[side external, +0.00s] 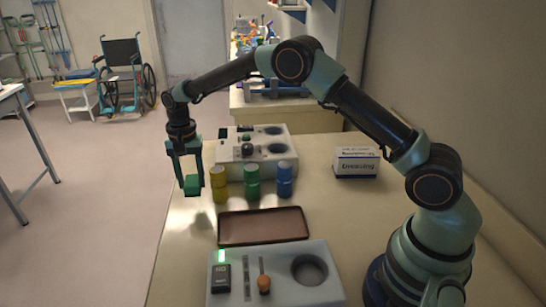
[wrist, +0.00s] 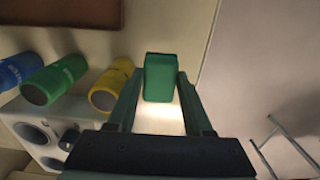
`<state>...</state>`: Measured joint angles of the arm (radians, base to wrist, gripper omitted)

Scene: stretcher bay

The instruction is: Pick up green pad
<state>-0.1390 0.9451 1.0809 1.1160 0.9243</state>
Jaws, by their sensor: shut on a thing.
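The green pad (side external: 192,185) is a small green block between the fingertips of my gripper (side external: 186,182). In the side view it is held up near the left edge of the table, left of the yellow can. In the wrist view the green pad (wrist: 160,78) sits between the two finger ends of my gripper (wrist: 160,85), which are shut on it. How high it is above the table is hard to tell.
Yellow (side external: 219,184), green (side external: 253,181) and blue (side external: 285,180) cans stand in a row. A brown tray (side external: 262,241) lies empty in front of them. A grey panel with a knob (side external: 264,284) is nearest; another panel (side external: 279,140) stands behind. A white box (side external: 356,162) sits right.

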